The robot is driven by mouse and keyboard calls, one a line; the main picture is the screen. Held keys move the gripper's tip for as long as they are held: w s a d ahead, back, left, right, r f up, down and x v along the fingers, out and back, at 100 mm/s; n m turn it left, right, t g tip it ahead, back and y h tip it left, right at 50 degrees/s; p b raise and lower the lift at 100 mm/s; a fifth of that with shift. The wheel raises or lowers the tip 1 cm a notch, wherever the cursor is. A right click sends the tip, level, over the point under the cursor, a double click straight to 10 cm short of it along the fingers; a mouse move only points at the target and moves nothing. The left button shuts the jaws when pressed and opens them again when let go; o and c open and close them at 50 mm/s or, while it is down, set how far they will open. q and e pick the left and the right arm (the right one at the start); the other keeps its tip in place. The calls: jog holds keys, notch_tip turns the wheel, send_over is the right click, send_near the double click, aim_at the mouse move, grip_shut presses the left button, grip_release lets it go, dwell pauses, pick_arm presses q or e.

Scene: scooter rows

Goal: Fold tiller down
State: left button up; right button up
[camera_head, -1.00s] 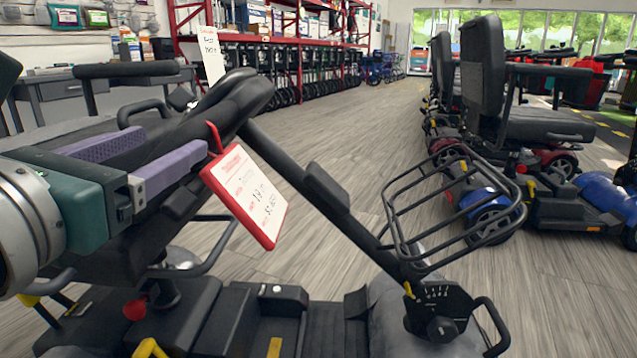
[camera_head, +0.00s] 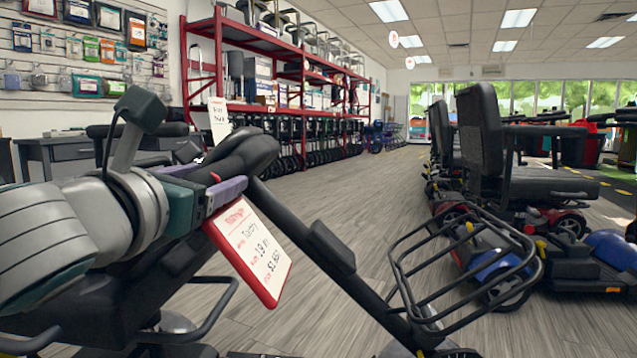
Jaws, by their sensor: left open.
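The scooter's black tiller (camera_head: 330,250) slants from the lower right, near its wire basket, up to the left. Its thick padded head (camera_head: 247,150) is at the upper end, low over the scooter's body. A red-framed price tag (camera_head: 252,250) hangs below the head. My left gripper (camera_head: 222,176) comes in from the left, with purple fingers and a teal body. It is open, its fingers close beside the tiller head. Whether they touch it is unclear, since the wrist and head hide part of that spot. My right gripper is not in view.
A black wire basket (camera_head: 465,265) sits in front of the tiller. Other scooters with black seats (camera_head: 485,125) line the right side. Red shelving (camera_head: 290,70) stands along the left wall, with a grey desk (camera_head: 60,150) nearer. The wooden aisle (camera_head: 350,185) between is clear.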

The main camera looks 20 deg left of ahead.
pick_arm(q)
jog(key=shift+c, duration=0.3)
grip_shut()
dwell(0.3)
jog(key=shift+f, duration=0.1)
dwell(0.7)
